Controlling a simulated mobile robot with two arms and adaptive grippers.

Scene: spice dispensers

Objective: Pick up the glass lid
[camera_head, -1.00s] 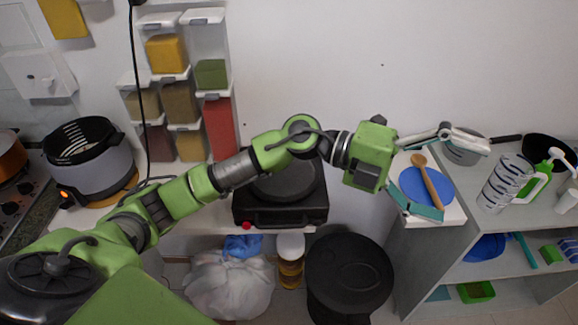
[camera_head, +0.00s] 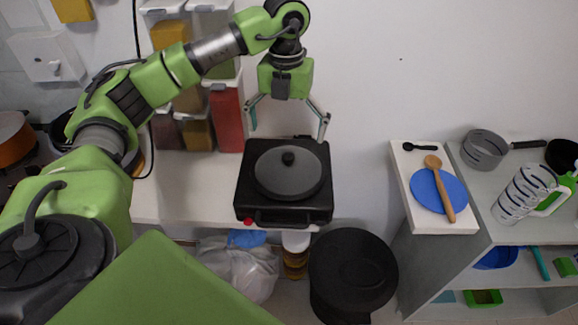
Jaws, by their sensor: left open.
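A round dark grey lid (camera_head: 289,173) with a black knob (camera_head: 288,158) lies on the black square hot plate (camera_head: 244,180) on the white counter. It looks like the glass lid, though I cannot tell if it is glass. My left gripper (camera_head: 287,132) is above and behind the knob in the picture, pointing down. Its two fingers are spread wide and empty, apart from the lid. My right gripper does not show.
Spice dispensers (camera_head: 227,120) hang on the wall left of the gripper. A black bin (camera_head: 352,270) stands below the counter. At the right, a blue plate (camera_head: 425,190) with a wooden spoon (camera_head: 440,185) lies on a white board.

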